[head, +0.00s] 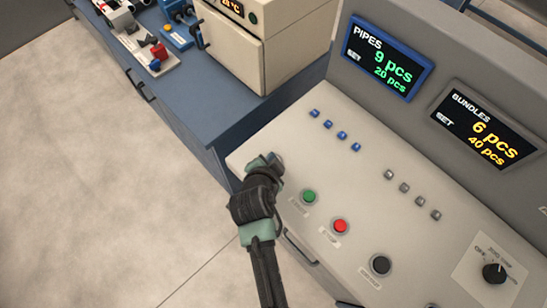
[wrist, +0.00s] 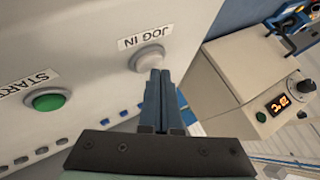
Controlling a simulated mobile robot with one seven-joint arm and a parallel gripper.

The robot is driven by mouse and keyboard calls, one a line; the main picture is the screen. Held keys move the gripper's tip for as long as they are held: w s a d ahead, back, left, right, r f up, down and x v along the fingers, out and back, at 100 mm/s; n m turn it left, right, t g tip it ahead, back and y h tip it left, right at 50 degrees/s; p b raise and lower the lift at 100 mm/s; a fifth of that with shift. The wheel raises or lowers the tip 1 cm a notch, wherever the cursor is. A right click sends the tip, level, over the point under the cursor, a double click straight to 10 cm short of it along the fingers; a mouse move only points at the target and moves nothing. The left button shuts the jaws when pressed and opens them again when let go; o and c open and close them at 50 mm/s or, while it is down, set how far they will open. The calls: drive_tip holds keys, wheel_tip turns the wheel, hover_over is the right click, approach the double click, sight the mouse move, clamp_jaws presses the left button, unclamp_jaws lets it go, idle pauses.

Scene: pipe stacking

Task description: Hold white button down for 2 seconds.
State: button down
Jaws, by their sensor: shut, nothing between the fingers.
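The white button (wrist: 146,58) sits on the pale panel below a label reading JOG IN in the wrist view. My gripper (wrist: 160,76) is shut and empty, with its blue-grey fingertips together at the button's lower right edge. The tips overlap the button in that picture; I cannot tell whether they touch or press it. In the head view my gripper (head: 273,163) is over the panel's left corner and hides most or all of the button.
A green START button (head: 309,196), a red button (head: 340,226) and a black button (head: 380,265) line the panel's front. Small blue buttons (head: 328,124) lie behind. Displays read PIPES (head: 386,60) and BUNDLES (head: 482,127). A beige oven-like box (head: 262,45) stands on a blue bench nearby.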

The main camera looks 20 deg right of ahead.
drive_tip(key=shift+r, duration=0.45)
drive_tip(key=shift+r+p, duration=2.3)
drive_tip(key=shift+r, duration=0.25)
